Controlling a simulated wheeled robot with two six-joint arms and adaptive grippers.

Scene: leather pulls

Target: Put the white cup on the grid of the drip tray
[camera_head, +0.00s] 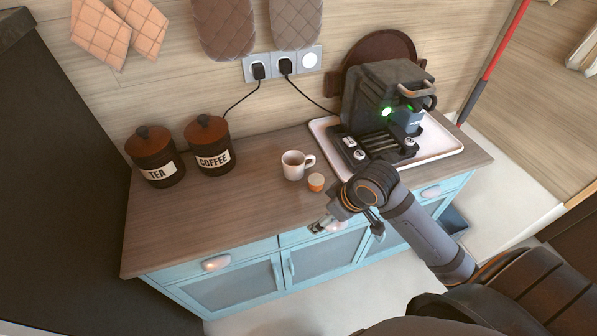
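The white cup (292,166) stands upright on the wooden counter, left of the coffee machine, with its handle to the right. The drip tray grid (379,142) is at the foot of the dark coffee machine (378,92), and part of it is shaded. My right gripper (320,226) is at the counter's front edge, below and right of the cup and apart from it. Its fingers are small and seen against a drawer front, so their opening is unclear. My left gripper is out of view.
A small orange-sided round item (316,183) stands close to the cup. The machine stands on a white tray (437,149). The tea canister (154,158) and coffee canister (209,148) stand at the back left. Two cables run to wall sockets. The counter's front left is clear.

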